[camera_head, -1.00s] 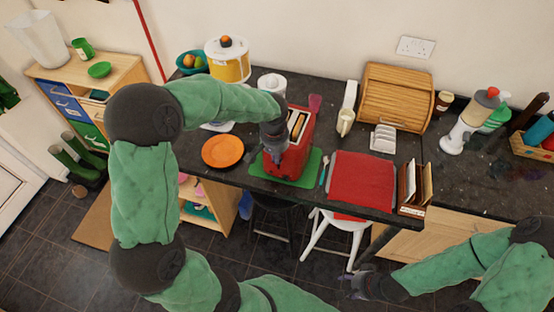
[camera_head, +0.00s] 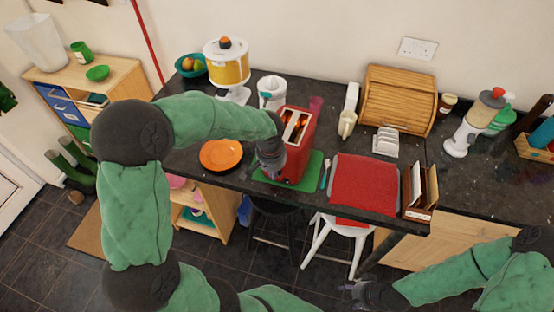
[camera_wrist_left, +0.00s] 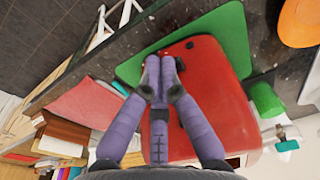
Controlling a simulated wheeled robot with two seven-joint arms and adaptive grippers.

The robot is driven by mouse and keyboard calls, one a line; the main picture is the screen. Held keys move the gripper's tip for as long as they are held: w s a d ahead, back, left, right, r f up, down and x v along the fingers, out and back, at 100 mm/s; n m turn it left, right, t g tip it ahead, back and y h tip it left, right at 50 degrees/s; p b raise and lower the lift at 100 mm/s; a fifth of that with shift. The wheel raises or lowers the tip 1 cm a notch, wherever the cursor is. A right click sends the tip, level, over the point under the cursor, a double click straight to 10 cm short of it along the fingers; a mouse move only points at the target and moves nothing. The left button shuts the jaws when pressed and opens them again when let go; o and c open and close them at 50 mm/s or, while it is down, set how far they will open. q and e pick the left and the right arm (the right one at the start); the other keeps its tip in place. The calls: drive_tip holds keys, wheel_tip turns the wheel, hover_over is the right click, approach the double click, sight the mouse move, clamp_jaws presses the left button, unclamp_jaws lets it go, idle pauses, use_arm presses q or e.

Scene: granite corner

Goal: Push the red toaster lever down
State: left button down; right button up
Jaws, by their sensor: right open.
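The red toaster (camera_head: 300,150) stands on a green mat (camera_head: 312,172) on the dark counter. Its two top slots glow orange, and no bread stands out above them. My left gripper (camera_head: 270,168) is at the toaster's left front end. In the left wrist view its fingertips (camera_wrist_left: 160,78) are together, with nothing seen between them, in front of the red toaster face (camera_wrist_left: 215,95). The lever is hidden or too small to make out behind the fingers. My right gripper (camera_head: 362,290) is open and empty, low in front of the counter.
An orange plate (camera_head: 221,154) lies left of the toaster, with a white juicer (camera_head: 271,92) behind it. A red placemat (camera_head: 365,184) and a letter rack (camera_head: 420,190) lie to the right. Stools (camera_head: 335,235) stand under the counter's front edge.

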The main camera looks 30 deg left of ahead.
use_arm(q)
drive_tip(key=shift+s, duration=0.15)
wheel_tip(320, 180, up, 12)
drive_tip(key=s, duration=0.1)
drive_tip(key=shift+d, duration=0.15)
idle(0.5)
drive_tip(key=shift+s, duration=0.1)
